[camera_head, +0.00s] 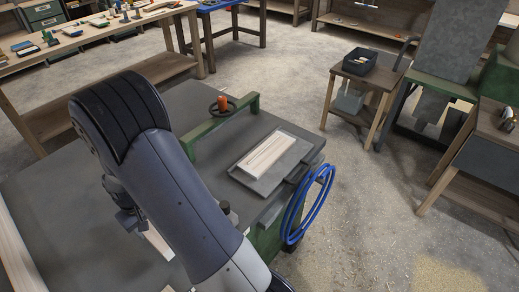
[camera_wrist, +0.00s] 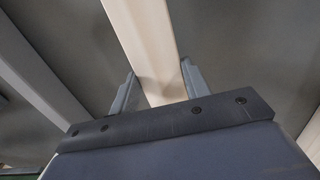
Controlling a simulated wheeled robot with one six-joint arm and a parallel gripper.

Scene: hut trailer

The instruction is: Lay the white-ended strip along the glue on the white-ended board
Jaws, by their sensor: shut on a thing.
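In the wrist view my gripper (camera_wrist: 158,86) is shut on a pale wooden strip (camera_wrist: 143,35), with one finger on each side of it. The strip runs up and away toward the top edge; no white end shows on it. I cannot tell which is the white-ended board, and I see no glue. In the head view my arm hides most of the work area; my gripper (camera_head: 130,218) shows partly at its left.
The grey-topped bench (camera_head: 75,195) carries a grey tray (camera_head: 238,174) with pale strips (camera_head: 268,153), a green bar (camera_head: 215,128) and an orange item (camera_head: 222,103). A blue hose (camera_head: 318,205) hangs at its right edge. A long board (camera_head: 15,250) lies far left.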

